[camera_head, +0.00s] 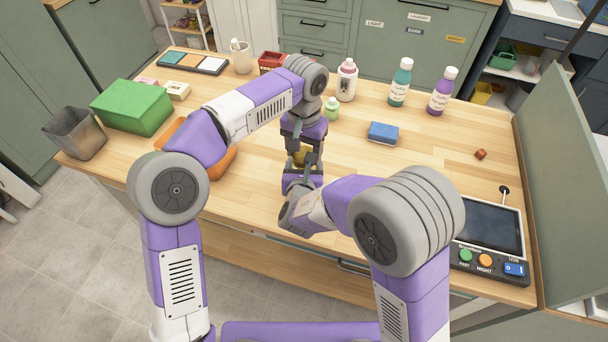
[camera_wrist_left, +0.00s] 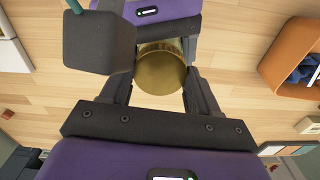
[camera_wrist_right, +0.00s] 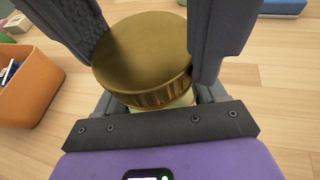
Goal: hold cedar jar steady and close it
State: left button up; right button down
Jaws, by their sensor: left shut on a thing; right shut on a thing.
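The cedar jar shows a gold lid (camera_wrist_right: 145,55) resting on a pale body (camera_wrist_right: 180,98) in the right wrist view. The gold lid also shows in the left wrist view (camera_wrist_left: 160,70), between dark fingers. In the head view only a small yellow-gold part (camera_head: 300,157) shows between my grippers. My left gripper (camera_head: 298,148) is shut on the jar from the far side. My right gripper (camera_head: 308,168) is shut on it from the near side. The fingers hide much of the jar; I cannot tell exactly which gripper bears on the lid and which on the body.
An orange bin (camera_head: 222,163) stands left of the jar, partly behind my left arm. A green bottle (camera_head: 332,109) stands close behind. A blue sponge (camera_head: 383,132), a brown cube (camera_head: 480,154) and a control panel (camera_head: 488,237) lie to the right, with clear wood between.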

pick_arm(q)
jog(key=o, duration=1.2)
jog(key=shift+c, duration=0.2)
jog(key=shift+r, duration=2.25)
